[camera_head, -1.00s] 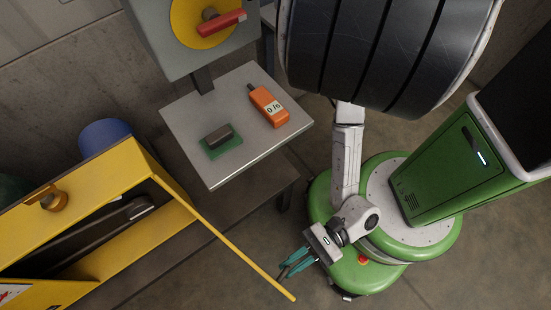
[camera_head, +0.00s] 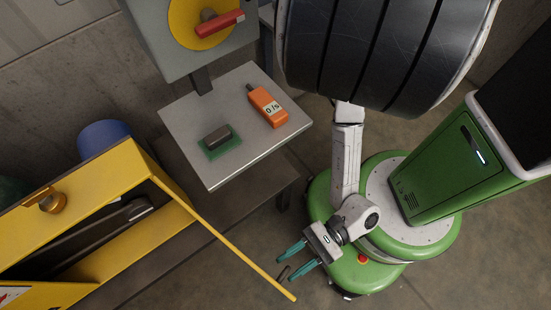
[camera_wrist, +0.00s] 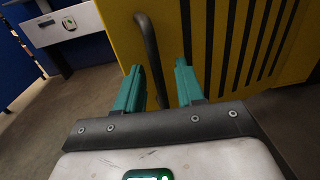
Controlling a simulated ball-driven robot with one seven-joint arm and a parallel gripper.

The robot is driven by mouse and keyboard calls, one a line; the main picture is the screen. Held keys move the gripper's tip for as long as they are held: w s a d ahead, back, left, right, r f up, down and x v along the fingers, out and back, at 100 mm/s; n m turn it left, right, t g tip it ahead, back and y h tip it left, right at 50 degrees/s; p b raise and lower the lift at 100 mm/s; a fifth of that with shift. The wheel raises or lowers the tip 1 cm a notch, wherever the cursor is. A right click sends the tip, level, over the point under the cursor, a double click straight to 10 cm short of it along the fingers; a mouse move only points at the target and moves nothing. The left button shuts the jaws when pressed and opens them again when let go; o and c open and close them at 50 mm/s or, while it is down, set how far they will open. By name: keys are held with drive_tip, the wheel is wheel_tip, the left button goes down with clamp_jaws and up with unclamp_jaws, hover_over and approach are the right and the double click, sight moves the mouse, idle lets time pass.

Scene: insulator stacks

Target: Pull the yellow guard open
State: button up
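The yellow guard (camera_head: 222,236) stands swung out from the yellow machine housing, seen nearly edge-on in the head view. In the wrist view its slotted yellow face (camera_wrist: 235,45) fills the upper right. A dark curved bar handle (camera_wrist: 150,50) is on that face; in the head view it is a short dark piece (camera_head: 283,272) near the guard's free end. My gripper (camera_head: 284,270) is open, its teal fingers on either side of the handle with gaps visible. In the wrist view the handle's lower part runs down between the fingers (camera_wrist: 160,68).
The yellow housing (camera_head: 95,185) is open, showing a belt and pulley (camera_head: 138,208). A grey shelf (camera_head: 180,120) holds an orange 0/s meter (camera_head: 267,106) and a dark block on a green pad (camera_head: 222,148). A red switch handle (camera_head: 220,23) is above.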

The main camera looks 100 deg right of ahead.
drive_tip(key=b+v, duration=0.1)
drive_tip(key=v, duration=0.9)
drive_tip(key=shift+s, duration=0.2)
drive_tip(key=shift+d, duration=0.15)
